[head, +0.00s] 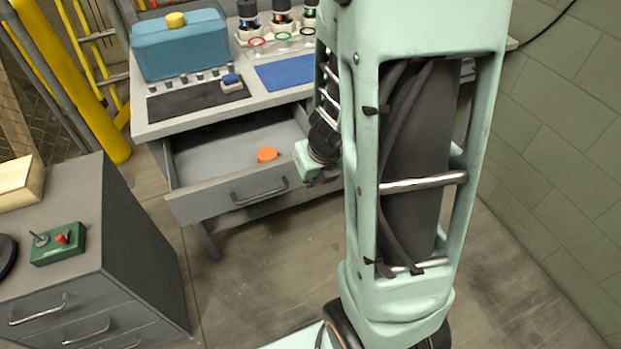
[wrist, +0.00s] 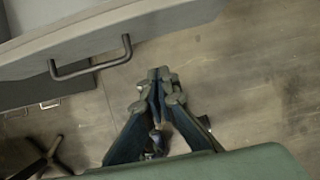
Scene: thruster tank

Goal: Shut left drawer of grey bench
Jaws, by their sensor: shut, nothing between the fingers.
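The grey bench (head: 147,131) stands against the back, and its left drawer (head: 230,195) is pulled open toward me. An orange object (head: 267,154) lies inside the drawer near its front. The drawer's dark bar handle (head: 259,192) is on the front face; in the wrist view the handle (wrist: 90,62) is at the upper left. My gripper (wrist: 158,78) is shut and empty, to the right of the handle and apart from it. In the head view my arm's wrist shows just right of the drawer front, and the fingers are hard to make out.
A blue canister (head: 180,45) with a yellow cap, a dark mat (head: 195,100) and a blue mat (head: 290,72) are on the bench top. A grey cabinet (head: 135,235) with a green control box (head: 58,244) stands at the left. Floor before the drawer is clear.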

